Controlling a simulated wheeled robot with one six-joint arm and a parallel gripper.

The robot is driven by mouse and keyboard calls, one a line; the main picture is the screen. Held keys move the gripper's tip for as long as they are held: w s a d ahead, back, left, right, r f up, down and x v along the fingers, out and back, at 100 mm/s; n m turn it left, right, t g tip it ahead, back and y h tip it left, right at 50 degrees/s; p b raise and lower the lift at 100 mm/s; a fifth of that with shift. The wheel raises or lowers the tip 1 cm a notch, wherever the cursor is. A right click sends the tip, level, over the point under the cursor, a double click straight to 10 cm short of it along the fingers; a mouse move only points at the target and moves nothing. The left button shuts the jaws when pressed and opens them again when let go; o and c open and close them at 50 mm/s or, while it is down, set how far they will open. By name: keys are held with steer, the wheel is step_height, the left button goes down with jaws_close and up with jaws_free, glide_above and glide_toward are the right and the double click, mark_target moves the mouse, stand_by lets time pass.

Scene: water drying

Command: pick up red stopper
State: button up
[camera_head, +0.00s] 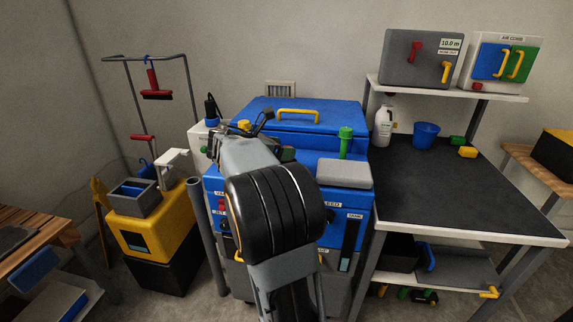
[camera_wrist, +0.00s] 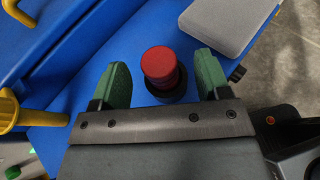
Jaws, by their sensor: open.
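The red stopper (camera_wrist: 160,64) shows in the wrist view as a round red knob on a dark base, upright on the blue surface (camera_wrist: 150,25) of the machine. My gripper (camera_wrist: 162,74) is open, with one green finger to the left of the stopper and one to its right. Gaps show on both sides, and neither finger appears to touch it. In the head view the stopper is hidden behind my arm, and only a bit of my gripper (camera_head: 284,153) shows over the blue machine (camera_head: 325,165).
A grey block (camera_wrist: 228,22) lies on the blue top close to the right finger. A yellow handle (camera_wrist: 14,112) is at the left in the wrist view. A green upright part (camera_head: 345,142) stands right of my arm. A dark bench (camera_head: 450,195) stands further right.

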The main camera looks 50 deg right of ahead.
steer(key=shift+x, duration=1.3)
steer(key=c, duration=1.1)
steer(key=shift+c, duration=0.2)
